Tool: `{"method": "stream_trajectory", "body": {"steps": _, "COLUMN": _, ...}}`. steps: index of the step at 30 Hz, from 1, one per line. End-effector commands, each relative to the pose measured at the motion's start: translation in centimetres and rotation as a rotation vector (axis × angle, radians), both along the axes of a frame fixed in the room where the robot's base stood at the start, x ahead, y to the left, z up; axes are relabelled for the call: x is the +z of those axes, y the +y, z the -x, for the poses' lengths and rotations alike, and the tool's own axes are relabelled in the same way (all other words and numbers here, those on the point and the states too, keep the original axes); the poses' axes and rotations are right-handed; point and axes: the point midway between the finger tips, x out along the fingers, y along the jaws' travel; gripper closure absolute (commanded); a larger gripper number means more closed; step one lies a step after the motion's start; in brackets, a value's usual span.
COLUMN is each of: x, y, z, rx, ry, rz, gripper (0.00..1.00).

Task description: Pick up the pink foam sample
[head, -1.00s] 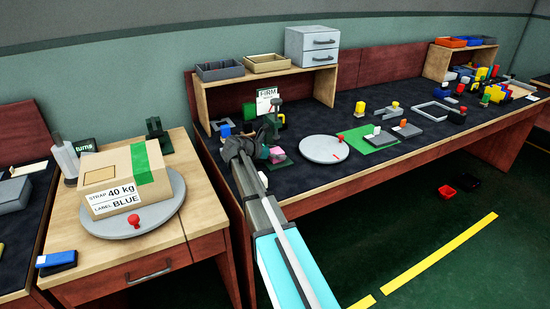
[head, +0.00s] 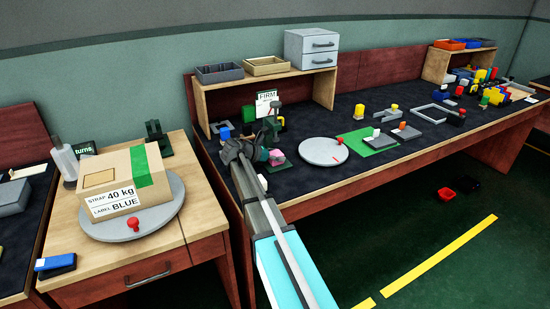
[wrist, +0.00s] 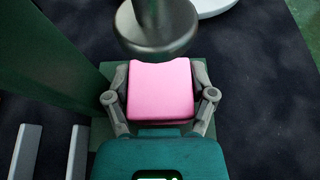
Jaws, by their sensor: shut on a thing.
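The pink foam sample (wrist: 160,92) is a soft-looking block lying on the green base of a press, under a round metal plunger (wrist: 157,30). My gripper (wrist: 160,80) is shut on it, with one finger against each side. In the head view the foam (head: 276,157) shows as a small pink patch at the end of my gripper (head: 258,153). The foam's underside is hidden, and I cannot tell whether it still touches the base.
The press's green column (wrist: 50,60) stands close on the left in the wrist view. A grey round plate (head: 322,151) and a green mat (head: 368,143) lie to the right on the dark bench. A "FIRM" sign (head: 266,104) stands behind.

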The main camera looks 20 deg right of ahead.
Motion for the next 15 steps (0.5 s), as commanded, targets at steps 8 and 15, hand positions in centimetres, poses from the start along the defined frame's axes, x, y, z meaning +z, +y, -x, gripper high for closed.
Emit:
{"method": "stream_trajectory", "body": {"steps": 8, "x": 0.7, "y": 0.0, "z": 0.0, "rx": 0.000, "ry": 0.000, "rz": 0.000, "gripper": 0.52}}
{"method": "stream_trajectory", "body": {"steps": 15, "x": 2.3, "y": -0.1, "z": 0.0, "rx": -0.001, "ry": 0.000, "rz": 0.000, "gripper": 0.52}}
